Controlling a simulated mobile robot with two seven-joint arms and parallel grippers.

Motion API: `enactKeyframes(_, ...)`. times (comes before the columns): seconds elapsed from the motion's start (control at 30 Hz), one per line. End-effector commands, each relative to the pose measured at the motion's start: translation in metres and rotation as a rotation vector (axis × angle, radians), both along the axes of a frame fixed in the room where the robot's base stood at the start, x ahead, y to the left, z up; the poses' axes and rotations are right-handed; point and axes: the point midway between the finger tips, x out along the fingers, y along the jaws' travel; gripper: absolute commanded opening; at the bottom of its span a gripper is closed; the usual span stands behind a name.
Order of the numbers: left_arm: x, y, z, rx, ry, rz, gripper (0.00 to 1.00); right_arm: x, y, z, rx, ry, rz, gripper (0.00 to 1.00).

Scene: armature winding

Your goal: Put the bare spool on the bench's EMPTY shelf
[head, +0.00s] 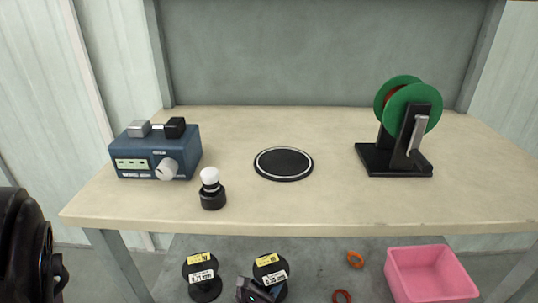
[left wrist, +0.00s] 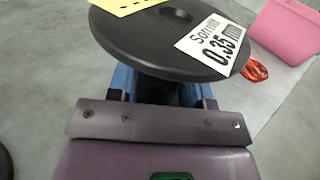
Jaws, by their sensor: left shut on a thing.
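My left gripper (head: 256,290) is low in the head view, at the lower shelf (head: 320,268). It is shut on a black spool (head: 270,272) with yellow and white labels. A green spool (head: 408,105) with reddish wire sits on a black stand. No EMPTY marking shows. My right gripper is out of view.
A pink bin (head: 430,275) and orange-red coils (head: 355,259) are on the right of the lower shelf. The bench top (head: 300,212) overhangs it and carries a blue instrument (head: 157,155), a white-topped black object (head: 211,190) and a black disc (head: 283,164).

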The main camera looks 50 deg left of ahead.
Motion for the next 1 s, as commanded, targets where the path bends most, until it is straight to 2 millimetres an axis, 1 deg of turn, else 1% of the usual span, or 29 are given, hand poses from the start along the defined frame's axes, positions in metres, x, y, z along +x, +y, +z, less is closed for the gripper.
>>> enactKeyframes(0.1, 0.0, 0.0, -0.002, 0.0, -0.001, 0.0, 0.19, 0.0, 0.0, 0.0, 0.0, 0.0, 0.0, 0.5)
enactKeyframes(0.13, 0.0, 0.0, -0.002, 0.0, -0.001, 0.0, 0.49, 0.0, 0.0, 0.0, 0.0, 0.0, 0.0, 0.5)
enactKeyframes(0.3, 0.0, 0.0, -0.002, 0.0, -0.001, 0.0, 0.75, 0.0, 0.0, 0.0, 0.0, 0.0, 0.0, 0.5)
enactKeyframes(0.57, 0.0, 0.0, -0.002, 0.0, 0.001, 0.0, 0.76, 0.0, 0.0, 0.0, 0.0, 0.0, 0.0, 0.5)
enactKeyframes(0.67, -0.004, -0.001, -0.002, 0.001, 0.001, -0.001, 0.76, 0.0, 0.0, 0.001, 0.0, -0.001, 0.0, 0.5)
enactKeyframes(0.77, -0.013, -0.004, -0.001, 0.001, 0.001, -0.001, 0.76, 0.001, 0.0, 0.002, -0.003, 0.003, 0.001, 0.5)
enactKeyframes(0.87, -0.028, -0.008, 0.0, 0.001, 0.001, -0.001, 0.76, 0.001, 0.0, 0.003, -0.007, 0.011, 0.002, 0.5)
enactKeyframes(1.0, -0.053, -0.015, 0.0, 0.001, -0.001, -0.001, 0.76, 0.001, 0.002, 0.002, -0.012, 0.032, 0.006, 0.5)
